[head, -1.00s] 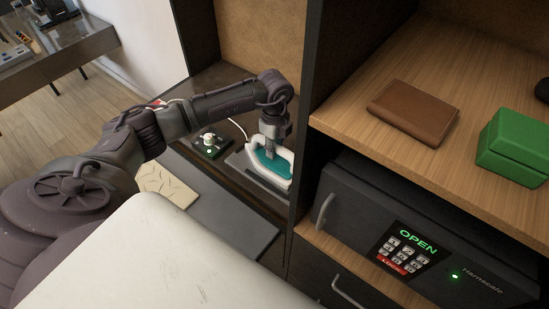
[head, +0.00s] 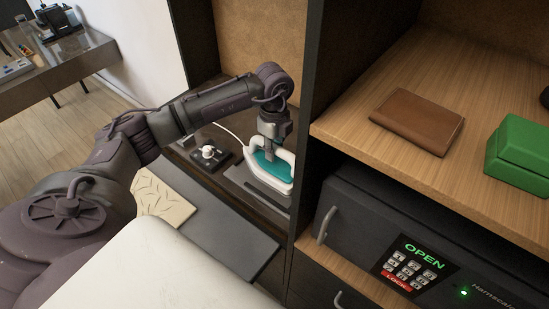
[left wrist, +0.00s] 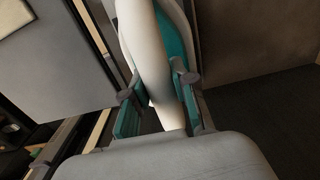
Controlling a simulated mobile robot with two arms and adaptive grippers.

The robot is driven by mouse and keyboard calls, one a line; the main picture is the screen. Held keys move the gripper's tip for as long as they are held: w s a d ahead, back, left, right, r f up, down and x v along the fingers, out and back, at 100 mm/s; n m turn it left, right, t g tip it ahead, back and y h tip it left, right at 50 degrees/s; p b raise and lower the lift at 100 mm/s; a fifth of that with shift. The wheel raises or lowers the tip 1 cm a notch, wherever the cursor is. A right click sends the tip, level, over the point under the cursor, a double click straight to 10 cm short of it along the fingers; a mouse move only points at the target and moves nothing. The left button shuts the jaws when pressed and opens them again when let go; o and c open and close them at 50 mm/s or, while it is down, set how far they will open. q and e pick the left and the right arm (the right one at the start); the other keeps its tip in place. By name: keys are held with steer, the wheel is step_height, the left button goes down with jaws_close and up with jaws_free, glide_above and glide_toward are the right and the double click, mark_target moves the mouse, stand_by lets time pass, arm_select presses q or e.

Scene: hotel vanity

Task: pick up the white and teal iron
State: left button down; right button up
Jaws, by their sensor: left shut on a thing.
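The white and teal iron (head: 284,181) is in the recessed counter area left of the dark cabinet upright, over a grey plate (head: 243,176). I cannot tell whether it touches the plate. My left gripper (head: 271,157) reaches down from above and is shut on the iron's white handle. In the left wrist view, the two fingers of the gripper (left wrist: 160,98) lie on either side of the white handle of the iron (left wrist: 148,62), with teal behind it. The upright hides part of the iron's right side. My right gripper is not in view.
A small black box with a white knob (head: 208,153) stands left of the iron, with a white cord nearby. The dark upright (head: 312,130) is close on the right. Beyond it are a brown wallet (head: 418,120), a green box (head: 520,150) and a safe (head: 365,225) showing OPEN.

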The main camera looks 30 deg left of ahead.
arm_select(q)
steer(key=s+a+r, duration=0.2)
steer(key=s+r, duration=0.8)
steer(key=s, duration=0.1)
steer(key=shift+s+r+b, duration=0.15)
steer(key=shift+r+b, duration=0.2)
steer(key=shift+r, duration=0.05)
